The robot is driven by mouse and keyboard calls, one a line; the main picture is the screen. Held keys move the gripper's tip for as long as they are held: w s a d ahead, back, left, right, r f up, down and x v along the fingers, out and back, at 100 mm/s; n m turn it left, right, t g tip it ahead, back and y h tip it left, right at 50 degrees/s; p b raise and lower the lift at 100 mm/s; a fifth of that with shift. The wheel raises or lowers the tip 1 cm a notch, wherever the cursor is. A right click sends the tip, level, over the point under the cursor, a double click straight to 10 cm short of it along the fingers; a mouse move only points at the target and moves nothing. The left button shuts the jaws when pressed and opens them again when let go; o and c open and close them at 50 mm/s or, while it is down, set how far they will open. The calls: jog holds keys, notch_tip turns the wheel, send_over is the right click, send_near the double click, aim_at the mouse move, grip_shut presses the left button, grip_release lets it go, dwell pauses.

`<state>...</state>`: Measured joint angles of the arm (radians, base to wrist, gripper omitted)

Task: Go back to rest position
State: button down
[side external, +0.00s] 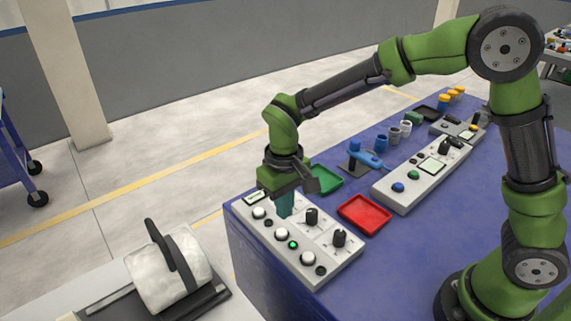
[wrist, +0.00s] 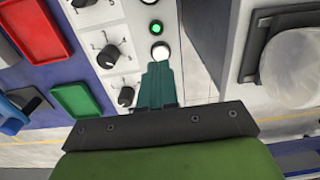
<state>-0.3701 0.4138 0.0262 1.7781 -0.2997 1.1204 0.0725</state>
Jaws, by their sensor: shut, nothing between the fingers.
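My gripper (side external: 285,211) points down over the near control panel (side external: 329,273) at the left end of the blue table. Its teal fingers (wrist: 158,84) are shut together with nothing between them. In the wrist view the fingertips lie close to a white round button (wrist: 160,52); I cannot tell whether they touch it. A green lit button (side external: 293,245) glows on the panel, and it also shows in the wrist view (wrist: 156,28). Black knobs (side external: 311,216) stand on the panel beside the gripper. The gripper hides part of the panel.
A red tray (side external: 364,213) and a green tray (side external: 325,179) lie behind the panel. A second panel (side external: 422,174), a blue tool (side external: 366,157) and several cups (side external: 394,137) stand farther back. A white cylinder (side external: 168,270) in a holder stands on a separate bench at the left.

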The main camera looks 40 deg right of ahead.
jog(key=s+d+r+m+t+y, duration=0.1)
jog(key=s+d+r+m+t, duration=0.3)
jog(key=s+d+r, duration=0.9)
jog(key=shift+s+r+t+y, duration=0.4)
jog(key=shift+s+r+t, duration=0.4)
jog(key=shift+t, duration=0.9)
jog(key=shift+s+f, duration=0.1)
